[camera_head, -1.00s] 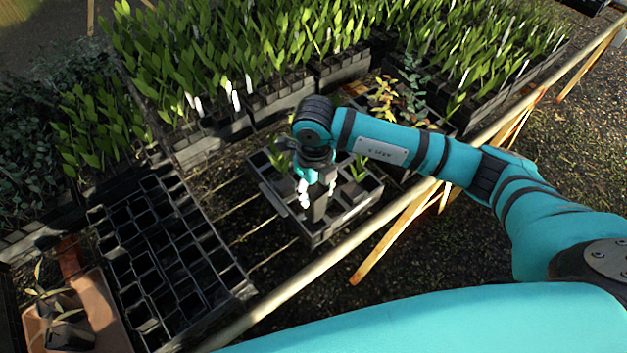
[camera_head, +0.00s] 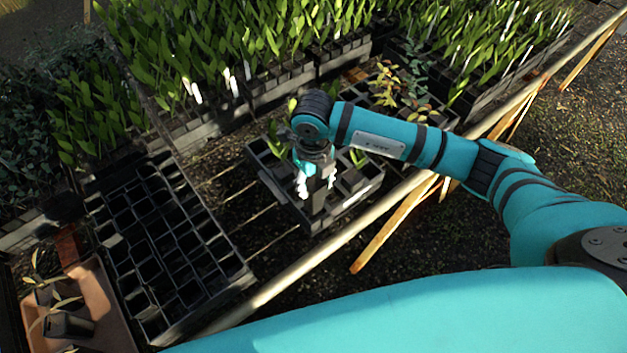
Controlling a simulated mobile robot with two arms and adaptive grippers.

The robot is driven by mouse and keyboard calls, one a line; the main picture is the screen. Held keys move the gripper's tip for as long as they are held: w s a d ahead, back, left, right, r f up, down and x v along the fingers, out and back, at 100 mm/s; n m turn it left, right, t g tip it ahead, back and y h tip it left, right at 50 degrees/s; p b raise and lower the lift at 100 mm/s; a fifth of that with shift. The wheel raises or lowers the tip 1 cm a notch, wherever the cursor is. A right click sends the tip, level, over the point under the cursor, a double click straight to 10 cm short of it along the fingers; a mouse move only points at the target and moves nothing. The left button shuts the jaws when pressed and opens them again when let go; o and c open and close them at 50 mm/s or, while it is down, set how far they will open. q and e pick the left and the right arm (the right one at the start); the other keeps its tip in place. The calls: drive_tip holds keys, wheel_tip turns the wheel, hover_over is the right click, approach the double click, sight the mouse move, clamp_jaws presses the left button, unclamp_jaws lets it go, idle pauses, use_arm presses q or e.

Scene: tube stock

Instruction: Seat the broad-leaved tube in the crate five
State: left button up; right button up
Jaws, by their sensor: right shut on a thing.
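My right gripper (camera_head: 316,188) points down at the small dark crate (camera_head: 343,206) in the middle of the head view. It is shut on a dark tube (camera_head: 317,204), seen just below the white-tipped fingers. The tube is at the crate's near left part; I cannot tell whether it is seated or held just above. The gripper hides most of it, including its leaves. A few broad green leaves (camera_head: 358,157) show in the same crate beside the gripper. No crate number is readable. My left gripper is out of view.
An empty black cell crate (camera_head: 160,245) stands to the left. A tan tray (camera_head: 105,305) with potted plants is at bottom left. Full crates of green plants (camera_head: 250,60) line the back. A crate with yellowish plants (camera_head: 388,90) is right of the wrist. A rail (camera_head: 340,245) runs in front.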

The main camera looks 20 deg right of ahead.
drive_tip(key=shift+f+b, duration=0.2)
drive_tip(key=shift+b, duration=0.15)
idle(0.4)
drive_tip(key=shift+f, duration=0.1)
drive_tip(key=shift+f+b, duration=4.15)
drive_tip(key=shift+f, duration=0.4)
drive_tip(key=shift+f+b, duration=0.25)
drive_tip(key=shift+b, duration=0.1)
drive_tip(key=o, duration=1.4)
drive_tip(key=shift+c, duration=0.2)
drive_tip(key=shift+r, duration=0.1)
wheel_tip(320, 180, up, 12)
drive_tip(key=shift+f, duration=0.1)
